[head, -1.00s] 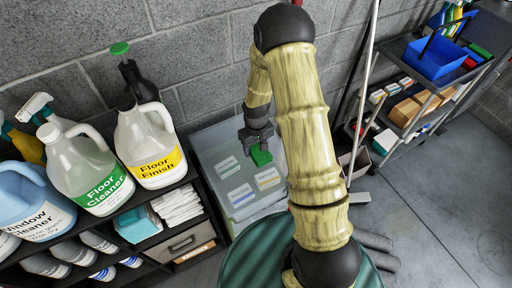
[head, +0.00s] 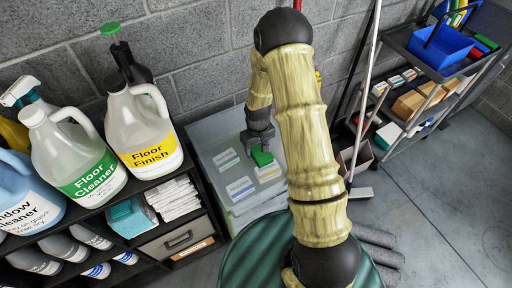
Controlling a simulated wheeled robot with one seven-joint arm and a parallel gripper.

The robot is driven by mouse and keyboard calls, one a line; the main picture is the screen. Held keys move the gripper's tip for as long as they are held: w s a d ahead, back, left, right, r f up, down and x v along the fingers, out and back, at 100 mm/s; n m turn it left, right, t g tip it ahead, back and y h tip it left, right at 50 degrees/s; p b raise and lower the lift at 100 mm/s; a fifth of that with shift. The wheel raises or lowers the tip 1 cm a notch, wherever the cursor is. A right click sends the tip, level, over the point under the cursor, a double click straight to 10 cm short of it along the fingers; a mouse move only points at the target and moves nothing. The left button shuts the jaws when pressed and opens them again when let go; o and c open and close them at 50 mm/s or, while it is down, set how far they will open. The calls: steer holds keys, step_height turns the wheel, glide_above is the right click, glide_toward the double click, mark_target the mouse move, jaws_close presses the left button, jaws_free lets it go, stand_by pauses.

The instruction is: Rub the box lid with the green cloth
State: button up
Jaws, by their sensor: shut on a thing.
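The green cloth (head: 262,157) is a small folded piece below my gripper (head: 260,148), which is shut on it. The box lid (head: 214,157) is the pale grey, translucent top of a storage box standing between the shelf and my arm. Several white labels show on the box. I cannot tell whether the cloth touches the lid. My arm hides the lid's right edge.
A black shelf (head: 152,232) with large cleaner jugs (head: 143,127) stands close on the left. A grey block wall is behind. A cart (head: 427,75) with a blue bin (head: 441,52) stands at the right, with poles between it and my arm. Open floor lies at the lower right.

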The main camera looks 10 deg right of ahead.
mark_target(256, 149)
steer(key=d, duration=0.3)
steer(key=shift+w+d+f, duration=0.2)
steer(key=shift+w+f, duration=0.05)
steer(key=shift+w, duration=0.15)
steer(key=shift+a, duration=0.3)
steer(key=a, duration=0.1)
steer(key=s+a, duration=0.1)
steer(key=a, duration=0.1)
steer(key=shift+a, duration=0.1)
step_height(256, 149, up, 3)
steer(key=shift+a+f+p, duration=0.15)
steer(key=shift+p, duration=0.45)
steer(key=shift+r+p, duration=2.1)
steer(key=shift+r, duration=0.65)
steer(key=shift+f, duration=0.15)
steer(key=f+m, duration=0.1)
steer(key=d+f+m, duration=0.1)
steer(key=f, duration=0.1)
steer(key=d+f+m, duration=0.1)
steer(key=shift+s+f, duration=0.25)
steer(key=shift+f, duration=0.05)
